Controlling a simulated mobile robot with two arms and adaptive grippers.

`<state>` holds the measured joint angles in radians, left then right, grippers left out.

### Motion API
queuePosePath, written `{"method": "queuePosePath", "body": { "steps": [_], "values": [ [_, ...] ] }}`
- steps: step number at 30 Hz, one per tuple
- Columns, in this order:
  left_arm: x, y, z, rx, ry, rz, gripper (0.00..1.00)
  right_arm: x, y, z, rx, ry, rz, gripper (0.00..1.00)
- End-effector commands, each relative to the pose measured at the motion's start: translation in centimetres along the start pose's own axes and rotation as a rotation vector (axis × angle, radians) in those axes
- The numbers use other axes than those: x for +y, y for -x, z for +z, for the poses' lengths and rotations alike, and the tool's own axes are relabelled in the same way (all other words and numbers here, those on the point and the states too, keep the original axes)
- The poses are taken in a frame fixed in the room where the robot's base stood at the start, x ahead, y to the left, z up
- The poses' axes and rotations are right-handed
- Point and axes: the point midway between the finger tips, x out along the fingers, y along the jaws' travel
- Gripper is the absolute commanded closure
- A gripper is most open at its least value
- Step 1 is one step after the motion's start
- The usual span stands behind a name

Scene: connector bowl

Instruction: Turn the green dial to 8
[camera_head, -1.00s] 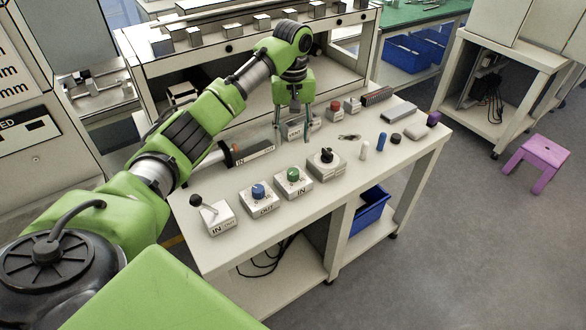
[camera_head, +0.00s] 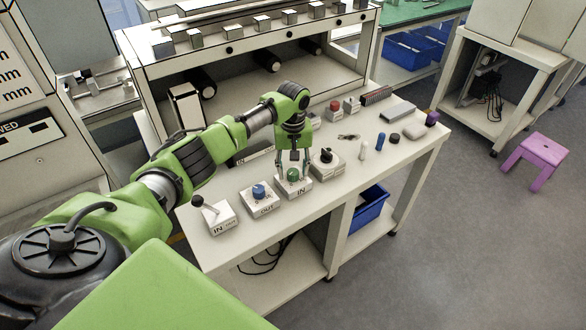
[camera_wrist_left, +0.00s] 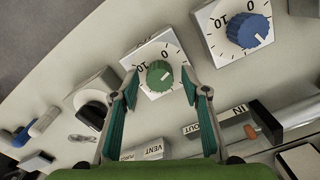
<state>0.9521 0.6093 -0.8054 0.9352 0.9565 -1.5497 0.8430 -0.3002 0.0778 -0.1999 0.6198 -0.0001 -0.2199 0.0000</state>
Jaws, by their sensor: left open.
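The green dial (camera_head: 293,175) sits on a white block marked IN near the table's front edge. In the left wrist view the green dial (camera_wrist_left: 159,74) shows on a white scale plate (camera_wrist_left: 151,52) with 0 and 10 readable; its pale pointer mark faces the lower right of the picture. My left gripper (camera_head: 292,178) points down over the dial. In the left wrist view my left gripper (camera_wrist_left: 158,82) is open, its fingers on either side of the dial, apart from it as far as I can see. My right gripper is not in view.
A blue dial (camera_head: 259,192) marked OUT stands just left, and a black knob block (camera_head: 326,160) just right. A lever block (camera_head: 212,214) is farther left. Small loose pieces, such as a blue cylinder (camera_head: 381,140), lie on the right of the table (camera_head: 345,192).

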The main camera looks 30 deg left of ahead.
Motion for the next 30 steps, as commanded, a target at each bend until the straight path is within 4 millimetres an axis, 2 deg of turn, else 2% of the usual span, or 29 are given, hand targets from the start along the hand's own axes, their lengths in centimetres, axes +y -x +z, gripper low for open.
{"method": "queuePosePath", "body": {
  "steps": [4,8,9,20,30],
  "values": [
    [0.0,0.0,0.0,0.000,0.000,0.000,0.60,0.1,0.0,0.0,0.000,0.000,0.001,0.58],
    [0.0,0.0,0.0,0.000,0.000,0.000,0.94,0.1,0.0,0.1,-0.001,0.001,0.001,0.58],
    [0.0,0.0,0.0,0.000,0.000,0.000,0.96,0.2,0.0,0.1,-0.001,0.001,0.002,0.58],
    [0.0,0.1,0.0,-0.001,-0.038,-0.001,0.96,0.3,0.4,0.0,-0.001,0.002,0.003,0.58],
    [0.0,0.2,0.1,-0.004,-0.260,0.000,0.96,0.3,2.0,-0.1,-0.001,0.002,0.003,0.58]
  ]
}}
